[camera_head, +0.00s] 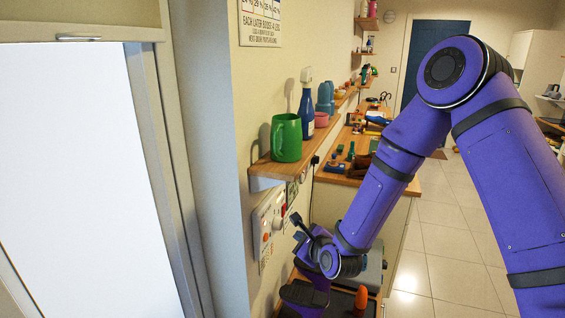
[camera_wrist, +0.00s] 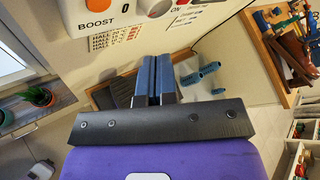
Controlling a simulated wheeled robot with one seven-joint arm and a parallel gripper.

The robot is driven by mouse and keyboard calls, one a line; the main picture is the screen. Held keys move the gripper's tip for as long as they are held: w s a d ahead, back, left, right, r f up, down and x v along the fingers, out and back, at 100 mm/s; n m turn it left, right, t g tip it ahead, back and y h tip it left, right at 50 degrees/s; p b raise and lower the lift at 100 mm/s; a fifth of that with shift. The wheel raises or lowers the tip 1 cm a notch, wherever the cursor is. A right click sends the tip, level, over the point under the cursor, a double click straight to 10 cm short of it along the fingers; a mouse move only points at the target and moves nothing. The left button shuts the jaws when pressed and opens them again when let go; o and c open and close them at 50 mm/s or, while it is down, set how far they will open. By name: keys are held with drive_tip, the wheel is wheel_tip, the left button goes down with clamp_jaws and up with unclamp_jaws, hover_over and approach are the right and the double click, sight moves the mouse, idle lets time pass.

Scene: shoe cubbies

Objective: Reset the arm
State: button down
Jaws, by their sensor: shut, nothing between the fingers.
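My purple arm reaches from the right of the head view down to the wall side, bent at a high elbow. Its wrist end is low, beside the wall panel (camera_head: 268,225) and under the wooden shelf. In the wrist view my gripper (camera_wrist: 156,62) has its two blue-grey fingers together with nothing between them. The fingertips point toward the wall area just below the panel with the "BOOST" label and orange button (camera_wrist: 99,5). I cannot tell from these views whether the tips touch anything. In the head view I cannot make out the fingertips clearly.
The wooden shelf (camera_head: 262,168) above my wrist holds a green mug (camera_head: 286,138), a blue bottle (camera_head: 307,112) and other items. A counter with tools (camera_head: 345,168) stands behind. An orange object (camera_head: 361,298) is near my wrist. Tiled floor (camera_head: 440,250) is open to the right.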

drive_tip(key=s+d+r+n+g+h, duration=0.2)
drive_tip(key=s+d+r+n, duration=0.2)
drive_tip(key=d+r+n, duration=0.55)
drive_tip(key=s+d+r+n+g+h, duration=0.15)
drive_tip(key=s+d+r+n, duration=0.35)
drive_tip(key=r, duration=0.7)
drive_tip(key=s+d+r+n+g+h, duration=0.1)
drive_tip(key=s+d+r+n, duration=0.1)
drive_tip(key=s, duration=0.6)
drive_tip(key=s+d+r+n+g+h, duration=0.1)
drive_tip(key=s+d+r+n, duration=0.2)
drive_tip(key=s, duration=0.5)
drive_tip(key=s+d+r+n+g+h, duration=0.1)
drive_tip(key=s+d+r+n, duration=0.2)
drive_tip(key=s+d, duration=0.3)
drive_tip(key=s+r, duration=0.1)
drive_tip(key=s, duration=0.2)
drive_tip(key=shift+d+r+g, duration=0.2)
drive_tip(key=shift+d+g, duration=0.05)
drive_tip(key=shift+g, duration=0.1)
